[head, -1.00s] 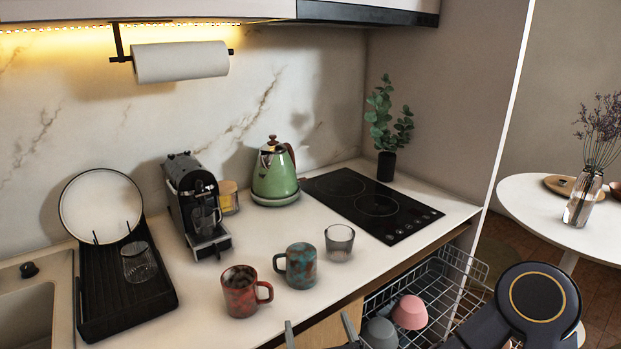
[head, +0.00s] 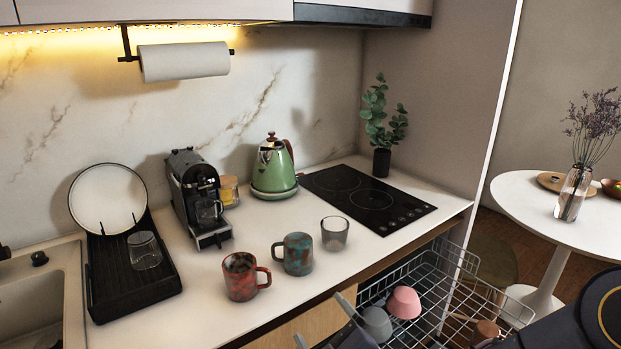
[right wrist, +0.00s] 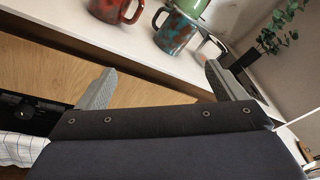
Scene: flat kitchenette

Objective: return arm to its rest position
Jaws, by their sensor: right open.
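My right gripper (head: 322,322) is at the bottom of the head view, in front of the counter's front edge and left of the dish rack. Its fingers are apart with nothing between them. In the right wrist view the open fingers (right wrist: 158,88) also show, with the wooden cabinet front behind them. The red mug (head: 240,277) and the teal mug (head: 298,254) stand on the counter beyond the gripper, apart from it. My right arm comes in from the lower right. My left gripper is not in view.
A pulled-out wire dish rack (head: 447,272) holds a pink cup (head: 404,302) and a grey cup (head: 377,324) close to my right gripper. A glass (head: 334,233), green kettle (head: 274,168) and coffee machine (head: 199,199) stand on the counter. A round table (head: 530,207) is at right.

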